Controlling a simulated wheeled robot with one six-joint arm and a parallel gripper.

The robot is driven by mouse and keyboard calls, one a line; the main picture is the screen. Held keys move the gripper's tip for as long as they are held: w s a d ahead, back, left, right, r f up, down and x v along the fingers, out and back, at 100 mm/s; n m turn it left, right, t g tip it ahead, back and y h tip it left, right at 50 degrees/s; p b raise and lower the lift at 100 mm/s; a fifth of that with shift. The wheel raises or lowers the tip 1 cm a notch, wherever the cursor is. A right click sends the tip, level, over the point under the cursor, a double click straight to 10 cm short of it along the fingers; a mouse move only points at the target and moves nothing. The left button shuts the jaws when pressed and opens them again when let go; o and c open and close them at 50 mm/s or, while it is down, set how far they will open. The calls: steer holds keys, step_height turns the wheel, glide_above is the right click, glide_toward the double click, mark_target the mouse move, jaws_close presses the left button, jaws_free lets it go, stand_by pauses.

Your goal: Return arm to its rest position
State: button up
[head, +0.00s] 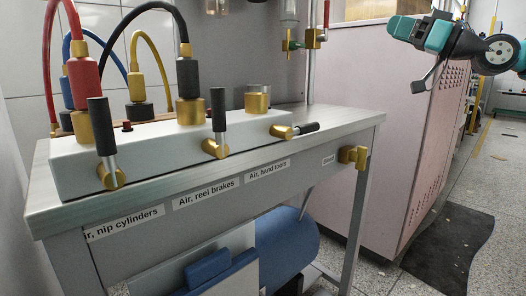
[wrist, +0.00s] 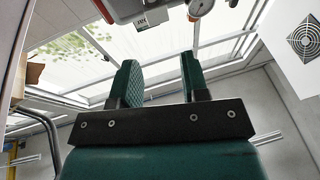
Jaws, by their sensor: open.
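My gripper (head: 418,30) shows at the top right of the head view, held in the air in front of the pink cabinet. Its teal fingers are apart with nothing seen between them. In the wrist view my gripper (wrist: 157,75) has two green ribbed fingers standing apart, with empty space between them. The valve manifold (head: 150,160), a pale block with black-handled brass valves, sits on a metal bench (head: 345,122) at the left of the head view. My gripper is well to the right of it.
Red, blue, yellow and black hoses rise from the manifold. The pink cabinet (head: 400,130) stands behind the bench. A blue cylinder (head: 285,240) lies under the bench. A dark mat (head: 450,250) lies on the speckled floor at right. Windows (wrist: 75,50) show in the wrist view.

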steer(key=s+a+f+m+g+h+p, duration=0.1)
steer(key=s+a+f+g+h+p, duration=0.2)
steer(key=s+a+f, duration=0.4)
steer(key=s+a+f+m+g+h+p, duration=0.2)
steer(key=s+a+f+g+h, duration=0.15)
steer(key=s+a+f, duration=0.5)
steer(key=s+d+f+g+h+p, duration=0.1)
steer(key=s+f+g+h, duration=0.3)
steer(key=s, duration=0.6)
steer(key=s+d+f+g+h+p, duration=0.1)
steer(key=s+f+g+h, duration=0.1)
steer(key=s+f, duration=0.65)
steer(key=s+r+p, duration=0.3)
steer(key=r+p, duration=3.5)
steer(key=r, duration=0.1)
steer(key=shift+r, duration=0.35)
